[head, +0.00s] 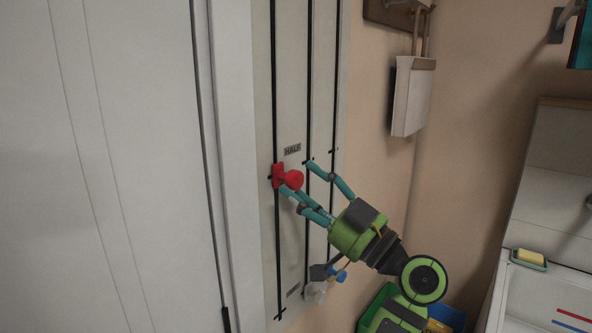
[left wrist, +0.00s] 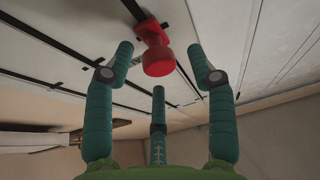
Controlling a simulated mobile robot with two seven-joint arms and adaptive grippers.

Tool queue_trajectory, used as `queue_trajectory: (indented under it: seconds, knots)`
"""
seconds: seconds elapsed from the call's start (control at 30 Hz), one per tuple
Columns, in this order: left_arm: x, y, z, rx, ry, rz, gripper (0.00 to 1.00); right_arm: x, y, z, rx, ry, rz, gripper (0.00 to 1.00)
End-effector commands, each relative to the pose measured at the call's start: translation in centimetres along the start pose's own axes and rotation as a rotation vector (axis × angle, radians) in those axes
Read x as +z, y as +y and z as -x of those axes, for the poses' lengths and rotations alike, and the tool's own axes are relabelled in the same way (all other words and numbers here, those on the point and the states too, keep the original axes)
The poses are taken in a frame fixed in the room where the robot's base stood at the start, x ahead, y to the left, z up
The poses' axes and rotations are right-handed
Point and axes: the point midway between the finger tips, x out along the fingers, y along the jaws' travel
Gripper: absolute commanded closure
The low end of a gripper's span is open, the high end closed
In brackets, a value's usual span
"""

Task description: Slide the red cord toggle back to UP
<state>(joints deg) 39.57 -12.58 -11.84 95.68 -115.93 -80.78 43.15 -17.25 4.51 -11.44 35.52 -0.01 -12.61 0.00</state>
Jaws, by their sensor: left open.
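The red cord toggle (head: 290,179) sits on the leftmost dark cord track of the pale panel (head: 292,90), just below the HALF label (head: 292,149). Its round knob sticks out to the right. My left gripper (head: 298,176), with teal fingers and a green palm, is open beside the knob. In the left wrist view the red toggle (left wrist: 157,50) shows just beyond the spread fingers (left wrist: 163,65), roughly midway between the two upper ones. No grip on it shows. No UP label is readable in view. My right gripper is not in view.
A blue knob (head: 341,276) and a white knob (head: 316,292) sit lower on the panel, near another unreadable label (head: 294,289). A white door (head: 130,150) is at left. A hanging pale box (head: 412,95), green bin (head: 375,305) and sink (head: 535,300) with yellow sponge are at right.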

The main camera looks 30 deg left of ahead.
Motion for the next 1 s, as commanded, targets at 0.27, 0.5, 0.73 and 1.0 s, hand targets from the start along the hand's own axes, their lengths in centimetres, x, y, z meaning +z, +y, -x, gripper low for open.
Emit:
queue_trajectory:
  seconds: [0.27, 0.5, 0.73, 1.0]
  knots:
    - [-0.1, 0.1, -2.8, 0.003, 0.001, -0.002, 0.44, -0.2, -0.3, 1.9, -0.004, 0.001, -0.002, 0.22]
    - [0.1, 0.1, -2.8, 0.004, 0.001, -0.002, 0.44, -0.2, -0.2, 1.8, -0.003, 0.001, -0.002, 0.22]
    - [0.1, 0.1, -2.8, 0.003, 0.001, -0.003, 1.00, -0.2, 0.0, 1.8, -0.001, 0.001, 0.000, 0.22]
    - [0.5, 0.1, -2.8, 0.002, 0.000, -0.004, 1.00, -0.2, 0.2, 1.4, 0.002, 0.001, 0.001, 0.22]
